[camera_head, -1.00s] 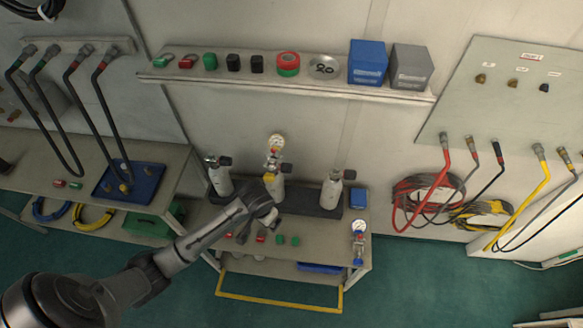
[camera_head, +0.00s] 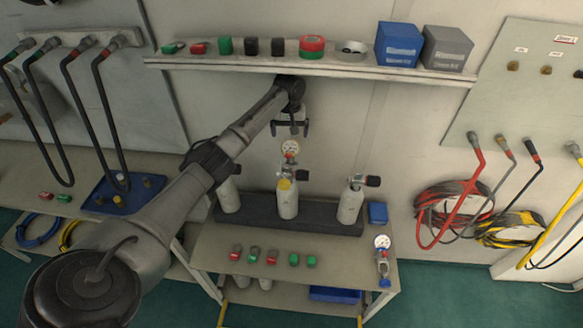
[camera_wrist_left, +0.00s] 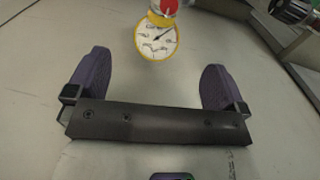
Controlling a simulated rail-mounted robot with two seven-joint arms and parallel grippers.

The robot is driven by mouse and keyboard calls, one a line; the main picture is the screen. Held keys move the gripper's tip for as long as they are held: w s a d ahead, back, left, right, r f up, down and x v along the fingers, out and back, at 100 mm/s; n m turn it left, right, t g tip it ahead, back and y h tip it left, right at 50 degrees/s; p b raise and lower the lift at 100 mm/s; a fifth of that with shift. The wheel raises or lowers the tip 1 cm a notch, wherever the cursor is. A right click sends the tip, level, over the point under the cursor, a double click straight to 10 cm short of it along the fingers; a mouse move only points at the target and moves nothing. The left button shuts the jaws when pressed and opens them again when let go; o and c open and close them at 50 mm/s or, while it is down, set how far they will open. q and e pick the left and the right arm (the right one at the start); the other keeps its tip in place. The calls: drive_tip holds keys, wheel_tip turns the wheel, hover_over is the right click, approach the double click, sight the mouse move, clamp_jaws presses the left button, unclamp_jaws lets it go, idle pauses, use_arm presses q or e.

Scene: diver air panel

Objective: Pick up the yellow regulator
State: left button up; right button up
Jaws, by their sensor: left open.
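The yellow regulator (camera_head: 289,150) has a round white gauge and stands on top of the middle cylinder (camera_head: 288,203), with a yellow part lower down at the cylinder's neck. In the left wrist view its yellow-rimmed gauge (camera_wrist_left: 157,42) and a red part show at the top, between the lines of my two fingers. My left gripper (camera_head: 291,130) is open and empty, pointing down just above the gauge in the head view. It also shows in the left wrist view (camera_wrist_left: 155,75), its fingers apart with nothing between the pads. My right gripper is not in view.
The shelf (camera_head: 330,62) with boxes and tape is close behind my left gripper. Two more cylinders flank the middle one in a dark rack (camera_head: 322,217). A blue regulator (camera_head: 383,262) stands at the bench's right front. Small red and green pieces lie on the bench.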

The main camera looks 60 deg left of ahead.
sight(290, 155)
use_arm(q)
wheel_tip(290, 155, down, 12)
drive_tip(key=shift+d+r+b, duration=0.15)
drive_tip(key=shift+r+b, duration=0.1)
drive_tip(key=shift+b, duration=0.4)
drive_tip(key=shift+r, duration=0.1)
drive_tip(key=c, duration=1.4)
